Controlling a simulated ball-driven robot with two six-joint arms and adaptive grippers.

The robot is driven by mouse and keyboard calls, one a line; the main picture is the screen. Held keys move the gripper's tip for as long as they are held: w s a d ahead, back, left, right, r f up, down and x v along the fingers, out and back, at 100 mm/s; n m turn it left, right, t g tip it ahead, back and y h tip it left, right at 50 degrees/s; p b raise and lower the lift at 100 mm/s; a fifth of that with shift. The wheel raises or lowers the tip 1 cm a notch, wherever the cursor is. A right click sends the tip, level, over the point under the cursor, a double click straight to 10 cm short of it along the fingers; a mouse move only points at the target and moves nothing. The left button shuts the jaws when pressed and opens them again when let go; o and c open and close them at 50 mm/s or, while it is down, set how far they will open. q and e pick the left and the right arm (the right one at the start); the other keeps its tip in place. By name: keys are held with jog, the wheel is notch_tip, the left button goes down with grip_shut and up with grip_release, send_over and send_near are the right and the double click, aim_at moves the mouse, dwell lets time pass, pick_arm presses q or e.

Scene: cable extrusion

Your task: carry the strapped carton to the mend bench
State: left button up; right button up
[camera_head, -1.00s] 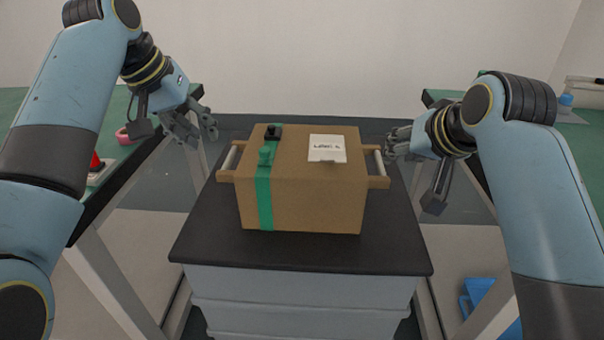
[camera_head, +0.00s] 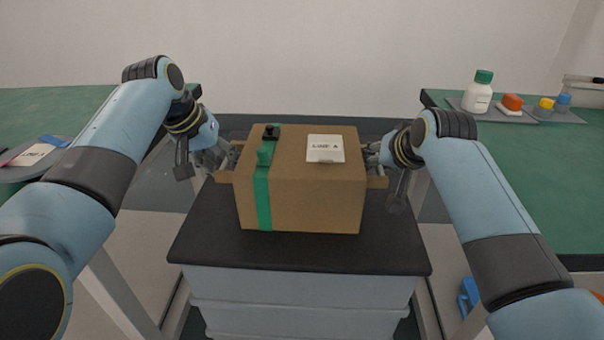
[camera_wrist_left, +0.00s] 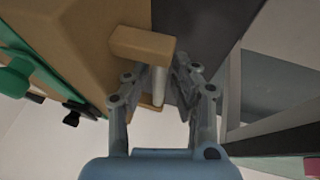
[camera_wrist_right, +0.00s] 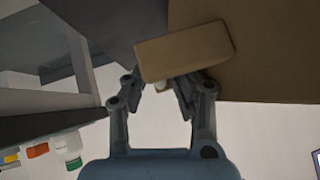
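The brown carton (camera_head: 305,190) with a green strap (camera_head: 262,190) and a white label (camera_head: 325,149) rests upright on a black-topped stand (camera_head: 300,257). Each side has a wooden bar handle. My left gripper (camera_head: 222,155) is at the left handle; in the left wrist view its open fingers (camera_wrist_left: 160,78) stand on both sides of the pale bar (camera_wrist_left: 158,88). My right gripper (camera_head: 376,157) is at the right handle. In the right wrist view its fingers (camera_wrist_right: 160,82) are apart, with the bar partly hidden behind the wooden handle end (camera_wrist_right: 185,50).
Green-topped benches stand left (camera_head: 60,105) and right (camera_head: 520,180). The right one holds a tray (camera_head: 515,113) with a white green-capped bottle (camera_head: 478,92) and small coloured containers. A tray with a paper (camera_head: 35,155) is at the left. A blue object (camera_head: 468,297) is low at the right.

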pick_arm(q)
jog(key=shift+w+d+f, duration=0.1)
jog(key=shift+w+f, duration=0.05)
jog(key=shift+f, duration=0.1)
pick_arm(e)
jog(key=shift+w+f, duration=0.25)
pick_arm(q)
grip_shut()
pick_arm(e)
grip_shut()
jog(key=shift+r, duration=0.1)
